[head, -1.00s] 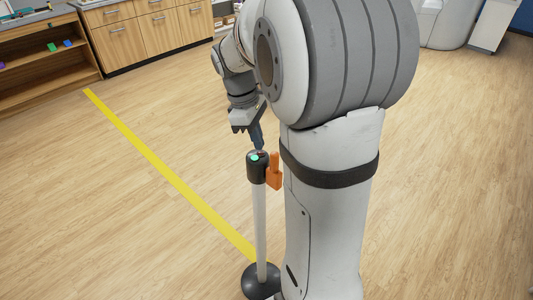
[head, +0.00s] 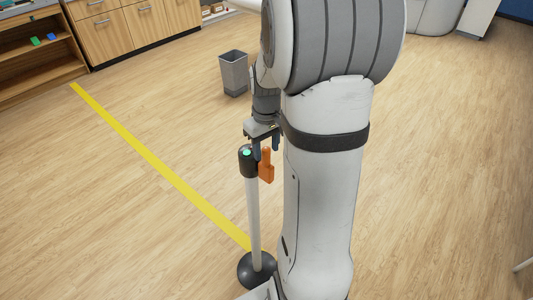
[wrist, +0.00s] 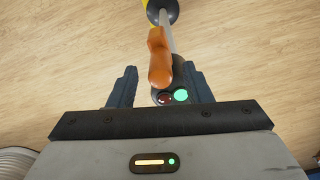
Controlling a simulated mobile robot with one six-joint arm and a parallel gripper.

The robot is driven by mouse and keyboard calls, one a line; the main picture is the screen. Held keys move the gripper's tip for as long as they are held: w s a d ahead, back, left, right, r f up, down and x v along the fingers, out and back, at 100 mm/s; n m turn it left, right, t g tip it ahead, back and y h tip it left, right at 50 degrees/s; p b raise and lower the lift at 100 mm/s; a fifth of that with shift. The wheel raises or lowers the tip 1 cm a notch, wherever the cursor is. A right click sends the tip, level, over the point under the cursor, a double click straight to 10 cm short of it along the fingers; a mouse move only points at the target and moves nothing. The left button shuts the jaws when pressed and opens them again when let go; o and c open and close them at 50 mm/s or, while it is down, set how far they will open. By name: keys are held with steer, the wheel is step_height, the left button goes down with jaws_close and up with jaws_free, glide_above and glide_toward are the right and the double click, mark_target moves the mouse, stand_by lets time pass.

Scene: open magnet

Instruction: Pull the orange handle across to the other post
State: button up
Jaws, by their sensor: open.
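The orange handle (head: 266,166) is at the black head of a post (head: 253,212), on its right side in the head view. The post is white with a round black base and a green light on top. In the wrist view the orange handle (wrist: 159,58) lies between my two open fingers, nearer the middle than either finger, with the post head (wrist: 172,95) beside it. My gripper (head: 267,146) is open, pointing down just above the handle and post head. I cannot tell how far above the handle the fingertips are. No second post shows.
A yellow line (head: 160,165) runs along the wooden floor left of the post. A grey bin (head: 233,74) stands behind. Wooden cabinets and shelves are at the back left. The floor to the right is open.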

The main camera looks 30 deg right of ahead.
mark_target(266, 165)
steer(key=shift+f, duration=1.8)
steer(key=shift+c, duration=0.2)
jaws_close()
